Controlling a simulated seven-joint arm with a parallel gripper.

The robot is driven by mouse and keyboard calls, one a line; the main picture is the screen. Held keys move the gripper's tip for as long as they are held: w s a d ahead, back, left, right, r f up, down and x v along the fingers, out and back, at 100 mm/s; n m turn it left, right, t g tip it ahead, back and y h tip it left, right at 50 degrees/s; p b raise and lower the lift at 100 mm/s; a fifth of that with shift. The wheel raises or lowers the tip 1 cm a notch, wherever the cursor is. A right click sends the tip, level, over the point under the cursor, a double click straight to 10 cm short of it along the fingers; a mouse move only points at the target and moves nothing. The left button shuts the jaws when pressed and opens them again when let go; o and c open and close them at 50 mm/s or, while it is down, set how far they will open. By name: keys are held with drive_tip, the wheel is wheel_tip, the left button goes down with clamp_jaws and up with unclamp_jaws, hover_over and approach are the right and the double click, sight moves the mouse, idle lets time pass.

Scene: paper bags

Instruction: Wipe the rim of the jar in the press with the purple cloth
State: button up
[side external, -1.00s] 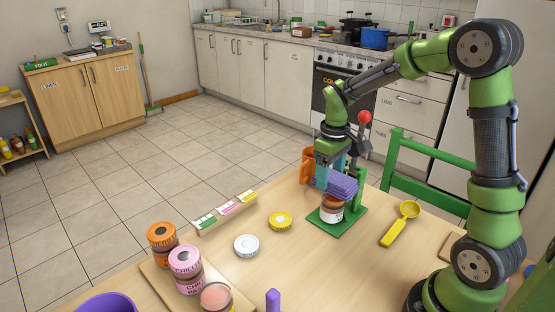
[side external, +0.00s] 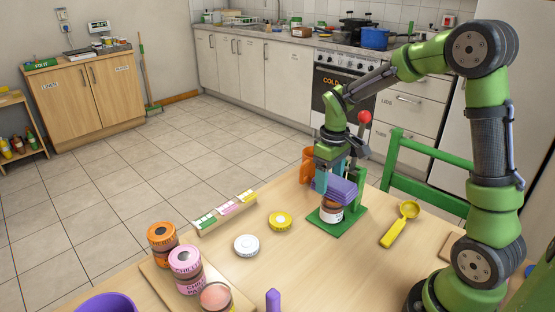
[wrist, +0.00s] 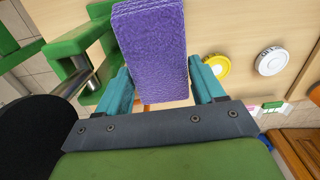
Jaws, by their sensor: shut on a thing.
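The purple cloth (side external: 338,190) is a folded pad. My gripper (side external: 334,176) is shut on it, and in the wrist view the cloth (wrist: 150,50) sits between the two teal fingers (wrist: 160,85). The jar (side external: 331,212) stands upright on the green base of the press (side external: 352,215), with a pale label and reddish-brown contents. The cloth is right over the jar's top and hides its rim; I cannot tell whether they touch. The press has a lever with a red knob (side external: 364,117), up behind my gripper.
A yellow lid (side external: 280,221) and a white lid (side external: 246,245) lie left of the press. A yellow scoop (side external: 400,224) lies to the right. Several jars, such as the pink-lidded one (side external: 186,268), stand on a board at front left. An orange container (side external: 307,163) stands behind the press.

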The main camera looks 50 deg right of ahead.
drive_tip(key=shift+f, duration=0.5)
drive_tip(key=shift+w, duration=0.2)
drive_tip(key=shift+w, duration=0.4)
drive_tip(key=shift+a, duration=0.1)
drive_tip(key=shift+s+a, duration=0.15)
drive_tip(key=shift+a, duration=0.2)
drive_tip(key=shift+s, duration=0.15)
drive_tip(key=shift+s+a+f, duration=0.1)
drive_tip(key=shift+s+a, duration=0.05)
drive_tip(key=shift+s, duration=0.25)
